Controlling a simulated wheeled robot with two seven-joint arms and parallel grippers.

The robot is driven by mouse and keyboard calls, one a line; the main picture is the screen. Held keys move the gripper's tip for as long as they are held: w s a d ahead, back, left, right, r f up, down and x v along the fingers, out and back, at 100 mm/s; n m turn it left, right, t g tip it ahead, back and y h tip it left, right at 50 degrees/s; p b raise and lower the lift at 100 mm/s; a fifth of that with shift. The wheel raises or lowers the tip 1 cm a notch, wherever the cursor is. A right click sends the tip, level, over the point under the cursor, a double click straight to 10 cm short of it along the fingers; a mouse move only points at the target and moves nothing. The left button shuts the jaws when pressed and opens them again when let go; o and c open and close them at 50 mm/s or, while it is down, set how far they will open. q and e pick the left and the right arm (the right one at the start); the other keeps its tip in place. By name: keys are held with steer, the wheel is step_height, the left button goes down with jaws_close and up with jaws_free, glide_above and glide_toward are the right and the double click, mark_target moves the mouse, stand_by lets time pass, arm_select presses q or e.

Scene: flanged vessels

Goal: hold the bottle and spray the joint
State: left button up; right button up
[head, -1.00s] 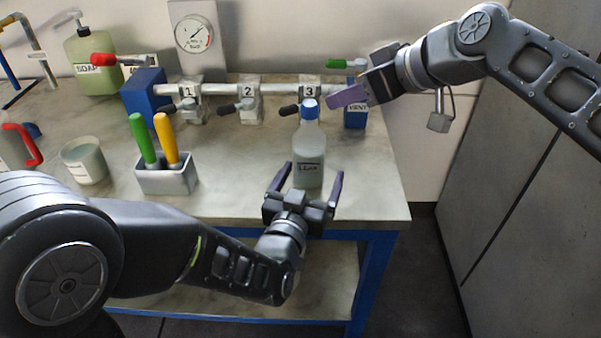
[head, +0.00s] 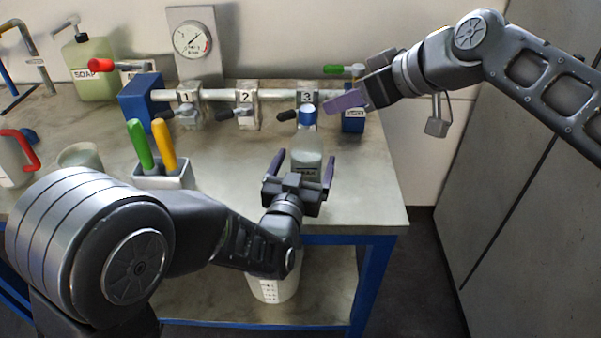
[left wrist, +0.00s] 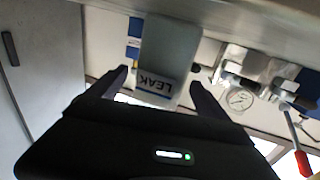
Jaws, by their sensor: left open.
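The clear bottle with a blue cap (head: 307,142) stands upright on the bench in front of valve 3. Its "LEAK" label shows upside down in the left wrist view (left wrist: 166,62). My left gripper (head: 303,165) is open, its fingers spread to either side of the bottle's lower body; I cannot tell whether they touch it. My right gripper (head: 345,100) is just right of the bottle's cap, its purple finger pad in front of the pipe; its opening is unclear. The horizontal pipe (head: 275,96) carries joints at tags 1, 2 and 3 (head: 307,97); which joint is meant is not shown.
A holder (head: 150,178) with green and yellow handles stands left of my left gripper. The bench's right edge (head: 400,200) is close. A white container (head: 275,288) sits below.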

arm_select(q)
steer(key=shift+x, duration=1.3)
steer(key=shift+c, duration=0.6)
jaws_close()
arm_select(e)
steer(key=shift+c, duration=0.6)
jaws_close()
stand_by(1.2)
